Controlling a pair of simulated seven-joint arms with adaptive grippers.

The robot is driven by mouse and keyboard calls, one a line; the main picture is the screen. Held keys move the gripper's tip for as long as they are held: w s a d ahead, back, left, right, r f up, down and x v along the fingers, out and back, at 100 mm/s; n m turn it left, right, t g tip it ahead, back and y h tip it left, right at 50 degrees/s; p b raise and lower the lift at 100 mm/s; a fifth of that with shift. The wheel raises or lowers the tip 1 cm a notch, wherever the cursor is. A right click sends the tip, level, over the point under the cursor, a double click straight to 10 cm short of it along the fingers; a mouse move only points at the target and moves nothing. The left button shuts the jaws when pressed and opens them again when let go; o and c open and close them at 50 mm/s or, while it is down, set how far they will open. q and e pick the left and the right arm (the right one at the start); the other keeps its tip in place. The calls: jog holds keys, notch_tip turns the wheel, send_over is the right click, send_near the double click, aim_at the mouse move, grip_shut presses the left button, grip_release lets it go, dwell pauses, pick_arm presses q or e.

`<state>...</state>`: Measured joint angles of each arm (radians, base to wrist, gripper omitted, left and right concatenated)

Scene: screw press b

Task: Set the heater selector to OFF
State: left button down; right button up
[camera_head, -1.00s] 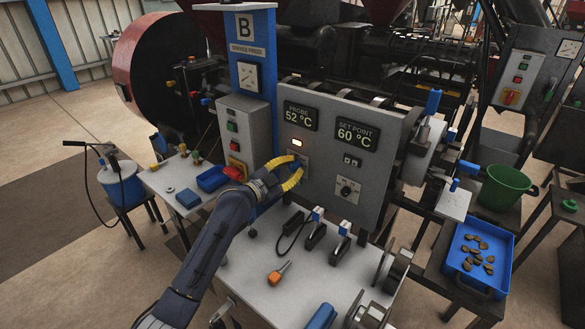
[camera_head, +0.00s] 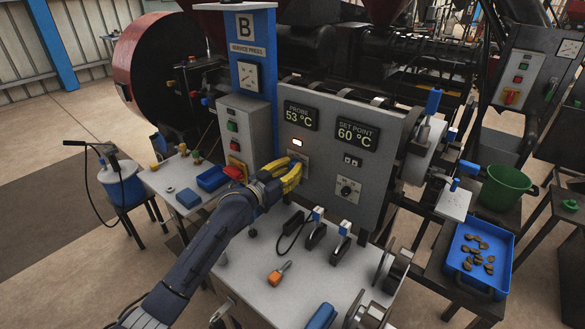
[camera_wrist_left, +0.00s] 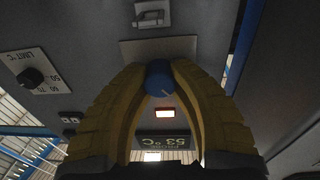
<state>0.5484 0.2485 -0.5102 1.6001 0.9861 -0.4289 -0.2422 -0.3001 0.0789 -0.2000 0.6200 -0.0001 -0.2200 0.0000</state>
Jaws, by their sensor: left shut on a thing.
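The heater selector shows in the left wrist view as a round blue knob (camera_wrist_left: 158,76) on a pale plate (camera_wrist_left: 143,50) on the grey panel. A thin light mark shows on its face; I cannot read its setting. My left gripper (camera_head: 290,172) has yellow fingers and is at the panel below the lit lamp (camera_head: 297,142). Its fingers are shut on the knob, one on each side, in the left wrist view. In the head view the fingers hide the knob and most of its plate. My right gripper is not in view.
The panel (camera_head: 322,195) carries a probe display (camera_head: 300,115) reading 53 °C, a set point display (camera_head: 357,134) reading 60 °C and a black limit knob (camera_head: 346,190). An orange-handled screwdriver (camera_head: 278,273) lies on the bench. A red object (camera_head: 233,172) sits beside my left wrist.

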pick_arm(q)
jog(key=n, duration=0.4)
jog(key=shift+r+n+t, duration=0.15)
jog(key=shift+n+t, duration=0.15)
jog(key=shift+n, duration=1.9)
jog(key=shift+w+a+r+n+y, duration=0.1)
jog(key=shift+n+y, duration=0.2)
jog(key=c, duration=1)
grip_release()
jog(key=shift+f, duration=0.2)
jog(key=v, duration=1.2)
jog(key=shift+f, duration=0.15)
